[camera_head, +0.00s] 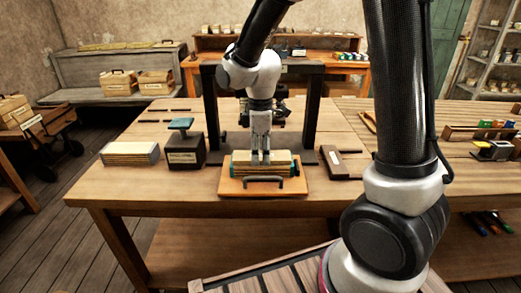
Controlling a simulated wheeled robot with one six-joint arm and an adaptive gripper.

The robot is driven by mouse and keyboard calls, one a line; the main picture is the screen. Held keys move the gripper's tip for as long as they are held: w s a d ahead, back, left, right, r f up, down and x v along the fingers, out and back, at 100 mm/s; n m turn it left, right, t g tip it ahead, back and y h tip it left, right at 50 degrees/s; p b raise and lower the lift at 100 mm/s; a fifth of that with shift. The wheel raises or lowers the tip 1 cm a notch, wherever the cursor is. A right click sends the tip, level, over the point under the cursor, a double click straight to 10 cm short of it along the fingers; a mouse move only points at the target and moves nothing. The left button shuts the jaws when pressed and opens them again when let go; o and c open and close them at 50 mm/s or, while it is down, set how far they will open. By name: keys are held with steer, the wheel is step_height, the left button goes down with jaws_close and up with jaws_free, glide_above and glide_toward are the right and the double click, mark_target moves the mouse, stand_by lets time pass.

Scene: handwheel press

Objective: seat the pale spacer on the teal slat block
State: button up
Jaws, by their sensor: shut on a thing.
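The teal slat block (235,170) lies on an orange board (228,187) with a dark handle at the front of the press. It has yellowish slats and teal ends. My gripper (261,161) points straight down over the middle of it, between the press posts. It is shut on what looks like the pale spacer (244,157), a thin pale layer at the block's top. The fingers cover its middle. I cannot tell whether the spacer rests on the block or is held just above it.
The dark press frame (211,115) stands around my gripper. The front left tabletop is clear.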

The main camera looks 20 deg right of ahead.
steer(key=shift+f, duration=0.1)
steer(key=o, duration=1.1)
steer(key=shift+o, duration=0.2)
step_height(320, 180, up, 12)
